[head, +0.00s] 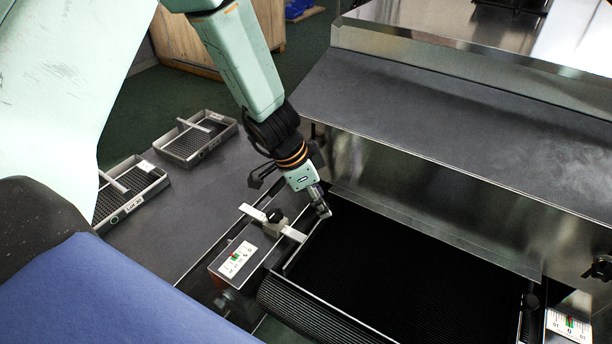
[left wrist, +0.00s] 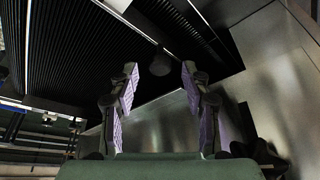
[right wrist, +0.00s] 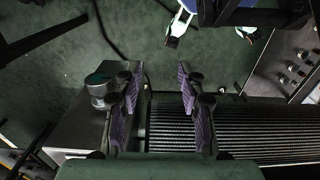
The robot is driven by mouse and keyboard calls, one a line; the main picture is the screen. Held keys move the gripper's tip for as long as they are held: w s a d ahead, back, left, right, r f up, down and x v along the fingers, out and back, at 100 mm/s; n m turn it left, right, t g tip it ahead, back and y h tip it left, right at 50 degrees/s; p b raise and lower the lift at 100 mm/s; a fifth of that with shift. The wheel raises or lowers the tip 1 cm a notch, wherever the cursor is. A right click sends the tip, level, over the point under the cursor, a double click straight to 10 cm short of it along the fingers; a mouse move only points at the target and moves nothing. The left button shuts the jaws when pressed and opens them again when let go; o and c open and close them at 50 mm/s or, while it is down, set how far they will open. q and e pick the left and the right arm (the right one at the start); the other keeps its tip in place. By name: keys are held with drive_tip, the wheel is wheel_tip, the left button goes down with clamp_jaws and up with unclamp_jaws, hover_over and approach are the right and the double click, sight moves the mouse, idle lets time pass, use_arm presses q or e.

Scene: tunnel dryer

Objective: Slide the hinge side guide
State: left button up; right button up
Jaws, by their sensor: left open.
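Two side guides flank the black belt (head: 410,255). In the head view, the left guide (head: 309,245) is a thin metal plate along the belt edge, with a white slide bar (head: 251,212), dark clamp knob (head: 274,217) and scale (head: 238,259). The right guide has a dark knob (head: 531,301) and another scale (head: 569,326). I cannot tell which is the hinge side. My left gripper (head: 322,210) is low over the left guide's far end. It is open; a dark post (left wrist: 160,63) shows between and beyond its fingers (left wrist: 160,72). My right gripper (right wrist: 157,72) is open and empty.
Two grey trays (head: 198,138) (head: 130,190) lie on the dark side table. A metal dryer wall (head: 440,190) stands close behind the belt. The right wrist view shows a round knob (right wrist: 101,86) on a metal ledge, the ribbed belt end (right wrist: 245,125) and green floor.

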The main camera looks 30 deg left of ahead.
use_arm(q)
drive_tip(key=v, duration=1.1)
idle(0.4)
drive_tip(key=shift+s+f, duration=0.1)
drive_tip(key=shift+f, duration=0.05)
idle(0.4)
